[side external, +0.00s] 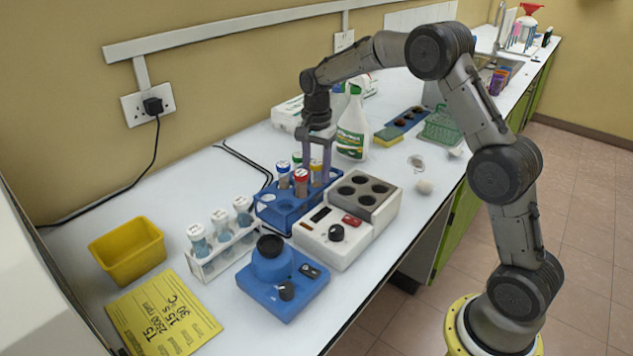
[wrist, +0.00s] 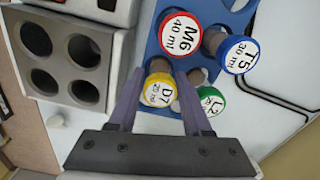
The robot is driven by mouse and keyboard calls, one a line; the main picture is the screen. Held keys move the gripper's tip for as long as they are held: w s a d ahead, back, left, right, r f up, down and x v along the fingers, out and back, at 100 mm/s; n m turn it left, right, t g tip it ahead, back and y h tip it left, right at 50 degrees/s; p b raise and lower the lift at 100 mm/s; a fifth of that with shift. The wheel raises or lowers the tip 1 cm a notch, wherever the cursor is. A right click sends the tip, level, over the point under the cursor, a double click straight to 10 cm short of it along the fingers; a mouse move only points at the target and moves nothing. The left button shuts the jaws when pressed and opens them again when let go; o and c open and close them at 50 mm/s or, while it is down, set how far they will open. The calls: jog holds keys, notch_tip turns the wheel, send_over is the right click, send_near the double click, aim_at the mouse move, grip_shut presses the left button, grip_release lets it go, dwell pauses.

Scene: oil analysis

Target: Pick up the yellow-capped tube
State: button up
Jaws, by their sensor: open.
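The yellow-capped tube (wrist: 160,91), labelled D7 20 ml, stands in the blue rack (side external: 272,213). In the side view its yellow cap (side external: 316,164) is partly hidden by my gripper (side external: 318,158). My gripper points down over the rack with its fingers apart. In the wrist view the yellow cap lies between the two fingers of my gripper (wrist: 160,76), one on each side. I cannot tell whether either finger touches it.
Close by in the rack are a red-capped M6 tube (wrist: 180,36), a blue-capped T5 tube (wrist: 238,55) and a green-capped L2 tube (wrist: 210,104). A white device with a grey block (side external: 365,193) stands beside the rack. A spray bottle (side external: 352,131) stands behind.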

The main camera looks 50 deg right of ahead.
jog(key=shift+f, duration=0.25)
grip_shut()
notch_tip(320, 180, up, 10)
jog(key=shift+r, duration=0.1)
dwell(0.5)
